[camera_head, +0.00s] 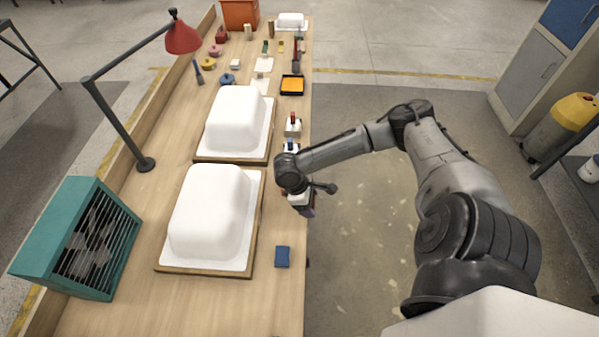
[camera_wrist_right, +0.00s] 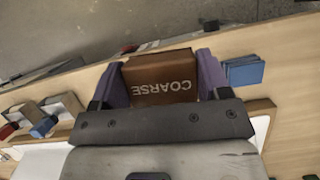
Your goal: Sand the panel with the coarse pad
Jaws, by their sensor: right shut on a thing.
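My right gripper (camera_head: 300,205) is at the bench's right edge, beside the nearer white shell. In the right wrist view its purple fingers (camera_wrist_right: 163,82) are shut on the coarse pad (camera_wrist_right: 160,80), a brown block with COARSE on its face. The nearer white tub-shaped shell (camera_head: 210,212) lies on a wooden board, and the gripper is to its right, not touching it as far as I can see. A second white shell (camera_head: 235,122) lies on a board behind it. I cannot tell which shell is the panel. My left gripper is not in view.
A blue pad (camera_head: 282,256) lies on the bench to the right of the nearer shell. Small blocks (camera_head: 292,126) stand along the right edge. A teal slatted box (camera_head: 75,240) and a red lamp (camera_head: 183,38) are at the left. A black tray with orange (camera_head: 292,85) lies farther back.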

